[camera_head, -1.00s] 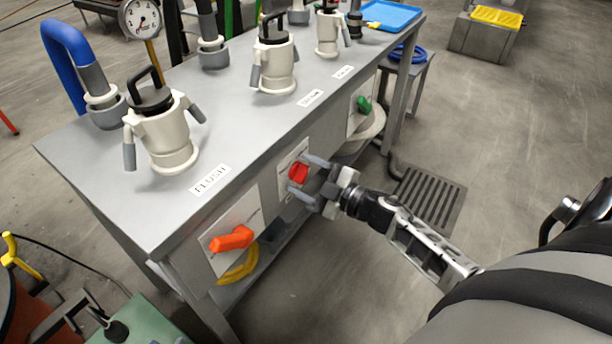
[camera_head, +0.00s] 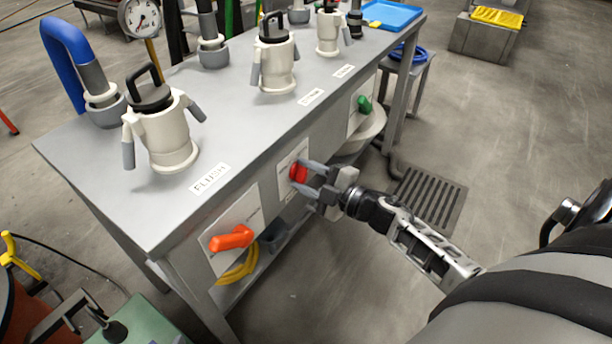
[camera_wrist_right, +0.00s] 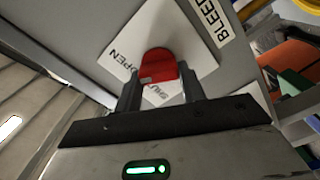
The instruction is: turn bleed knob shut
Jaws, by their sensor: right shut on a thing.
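The red bleed knob (camera_head: 298,171) sits on a white plate on the bench's front side, between the orange handle and the green one. In the right wrist view the knob (camera_wrist_right: 158,66) stands on a tilted white plate (camera_wrist_right: 198,42) marked OPEN and SHUT, beside a BLEED label (camera_wrist_right: 212,18). My right gripper (camera_head: 306,177) is at the knob. In the wrist view its two fingers (camera_wrist_right: 158,92) are on either side of the knob, shut on it. The fingers hide part of the SHUT marking. My left gripper is not in view.
An orange handle (camera_head: 231,238) and a green knob (camera_head: 364,105) are on the same bench side. Several white pots stand on the grey bench top (camera_head: 240,130). A floor grate (camera_head: 432,198) lies right of the bench. Open floor lies in front.

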